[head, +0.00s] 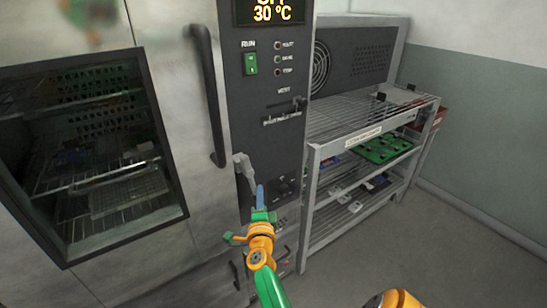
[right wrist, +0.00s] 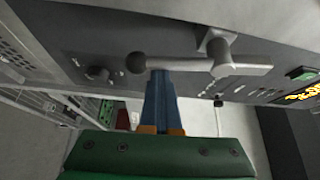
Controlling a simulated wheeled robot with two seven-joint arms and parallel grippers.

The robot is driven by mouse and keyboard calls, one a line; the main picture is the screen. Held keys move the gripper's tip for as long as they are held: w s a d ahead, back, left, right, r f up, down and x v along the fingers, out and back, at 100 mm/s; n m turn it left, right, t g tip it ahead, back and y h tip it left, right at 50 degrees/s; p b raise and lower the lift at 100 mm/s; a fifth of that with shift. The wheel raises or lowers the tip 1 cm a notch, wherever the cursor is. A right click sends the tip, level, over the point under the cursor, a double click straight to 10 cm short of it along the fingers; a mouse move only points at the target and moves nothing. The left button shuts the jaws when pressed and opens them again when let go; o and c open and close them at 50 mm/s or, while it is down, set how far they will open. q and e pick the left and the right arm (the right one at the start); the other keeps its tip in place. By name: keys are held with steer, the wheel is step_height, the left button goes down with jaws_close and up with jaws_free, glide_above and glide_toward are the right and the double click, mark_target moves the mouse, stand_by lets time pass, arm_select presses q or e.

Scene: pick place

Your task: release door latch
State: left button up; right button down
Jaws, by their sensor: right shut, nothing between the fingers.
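The door latch (head: 243,165) is a grey metal lever at the door's right edge, beside the dark control panel. In the right wrist view its lever (right wrist: 190,64) lies roughly level across the picture, with a round dark knob (right wrist: 137,62) at the left end and a pivot at the right. My right gripper (head: 260,190) has blue fingers shut with nothing between them. Its fingertips (right wrist: 160,74) overlap the lever near the knob; I cannot tell whether they touch. The oven door (head: 170,60) looks closed. My left gripper is not in view.
A long black door handle (head: 209,95) stands out above the latch. The control panel (head: 262,130) has a green switch (head: 250,63) and a 30 °C display. A wire shelf rack (head: 365,125) with green boards stands to the right. Open floor (head: 400,230) lies in front of it.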

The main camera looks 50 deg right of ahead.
steer(key=shift+w+a+m+p, duration=0.15)
steer(key=shift+a+m+p, duration=0.3)
steer(key=shift+m+p, duration=0.2)
stand_by(0.4)
